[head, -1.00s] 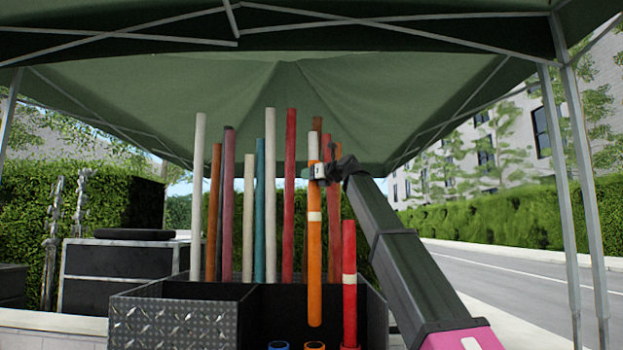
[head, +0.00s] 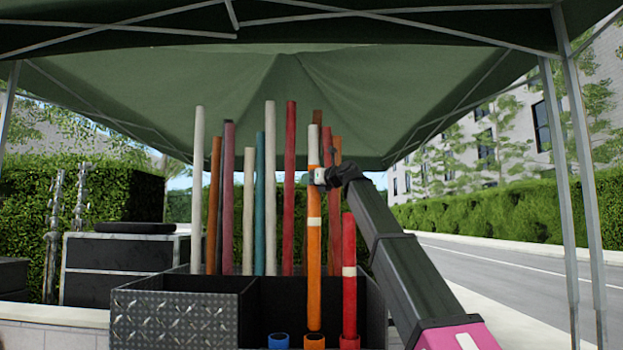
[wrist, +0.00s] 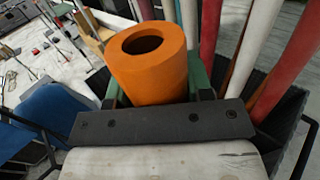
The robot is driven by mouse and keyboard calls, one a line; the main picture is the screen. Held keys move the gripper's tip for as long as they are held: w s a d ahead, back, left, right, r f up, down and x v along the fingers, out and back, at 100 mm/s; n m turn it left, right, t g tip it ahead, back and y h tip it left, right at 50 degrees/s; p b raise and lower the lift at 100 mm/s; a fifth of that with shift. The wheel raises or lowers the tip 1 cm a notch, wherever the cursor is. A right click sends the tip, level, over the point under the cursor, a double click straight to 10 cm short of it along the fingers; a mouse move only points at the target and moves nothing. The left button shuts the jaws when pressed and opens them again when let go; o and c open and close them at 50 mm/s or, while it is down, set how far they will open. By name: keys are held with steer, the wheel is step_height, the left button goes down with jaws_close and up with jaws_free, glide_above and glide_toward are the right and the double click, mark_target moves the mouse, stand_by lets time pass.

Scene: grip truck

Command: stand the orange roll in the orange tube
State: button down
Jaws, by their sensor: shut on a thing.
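The orange roll (head: 314,265), with a pale band, hangs upright in the head view. My gripper (head: 318,178) is shut on its upper part. The orange tube (head: 314,342) shows at the bottom edge, cut off below. The roll's lower end is just over the tube's rim in the picture; I cannot tell whether it is inside, above or behind it. In the wrist view the roll's hollow orange end (wrist: 150,75) stands between the green pads of my gripper (wrist: 155,95).
A red roll (head: 349,250) stands in a red tube (head: 349,343) to the right. A blue tube (head: 278,341) is to the left. A black box with a tread-plate side (head: 175,320) is behind, with several tall rolls standing beyond. A canopy (head: 270,90) hangs overhead.

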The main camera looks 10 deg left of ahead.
mark_target(312, 227)
steer(key=shift+f, duration=8.35)
steer(key=shift+c, duration=2.2)
jaws_free()
